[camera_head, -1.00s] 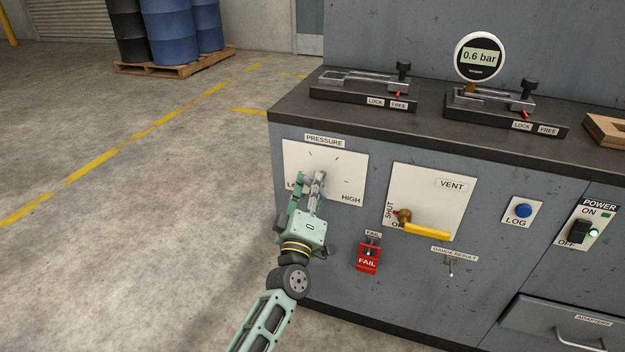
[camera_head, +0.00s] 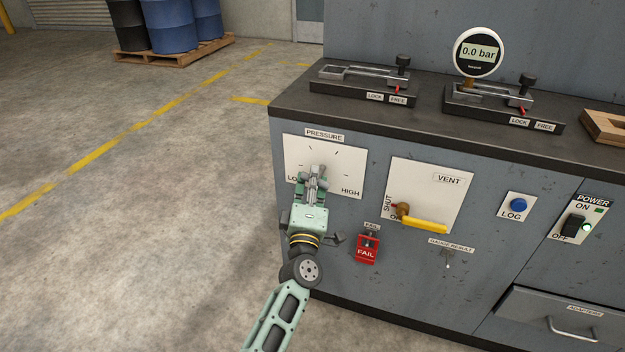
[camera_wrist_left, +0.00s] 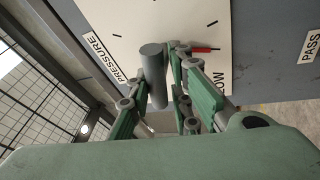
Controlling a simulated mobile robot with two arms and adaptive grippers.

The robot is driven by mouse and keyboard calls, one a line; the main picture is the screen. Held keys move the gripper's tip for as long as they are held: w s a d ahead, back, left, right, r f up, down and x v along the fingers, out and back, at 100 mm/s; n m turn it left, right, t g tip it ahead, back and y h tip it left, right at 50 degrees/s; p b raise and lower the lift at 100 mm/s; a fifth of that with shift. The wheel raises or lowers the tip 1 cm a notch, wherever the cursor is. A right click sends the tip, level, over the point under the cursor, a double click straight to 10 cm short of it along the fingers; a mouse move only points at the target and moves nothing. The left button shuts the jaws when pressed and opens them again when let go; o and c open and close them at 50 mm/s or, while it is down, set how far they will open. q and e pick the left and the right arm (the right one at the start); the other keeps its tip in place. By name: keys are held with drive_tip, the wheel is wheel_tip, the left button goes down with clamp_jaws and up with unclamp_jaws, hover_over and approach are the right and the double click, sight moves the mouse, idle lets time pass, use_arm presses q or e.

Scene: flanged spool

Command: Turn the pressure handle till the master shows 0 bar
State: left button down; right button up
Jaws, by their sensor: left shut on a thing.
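The master gauge (camera_head: 479,52) on the bench top reads 0.0 bar in the head view. The white PRESSURE plate (camera_head: 345,165) with tick marks, LOW and HIGH is on the bench front. My left gripper (camera_head: 315,180) is at the middle of this plate, shut on the pressure handle. In the left wrist view the pressure handle (camera_wrist_left: 153,65) is a grey cylinder between the fingers (camera_wrist_left: 160,95), with a red pointer tip (camera_wrist_left: 202,49) beside them toward the LOW label. The gripper hides most of the handle in the head view. My right gripper is not in view.
To the right are the VENT plate (camera_head: 447,190) with a yellow lever (camera_head: 425,226), a red FAIL tag (camera_head: 367,249), a blue LOG button (camera_head: 518,205) and the POWER switch (camera_head: 573,226). Two clamp fixtures stand on the bench top (camera_head: 300,105).

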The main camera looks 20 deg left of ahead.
use_arm(q)
drive_tip(key=shift+d+r, duration=0.1)
drive_tip(key=shift+r, duration=0.05)
drive_tip(key=c, duration=1.7)
unclamp_jaws()
drive_tip(key=shift+o, duration=0.3)
drive_tip(key=v, duration=1.2)
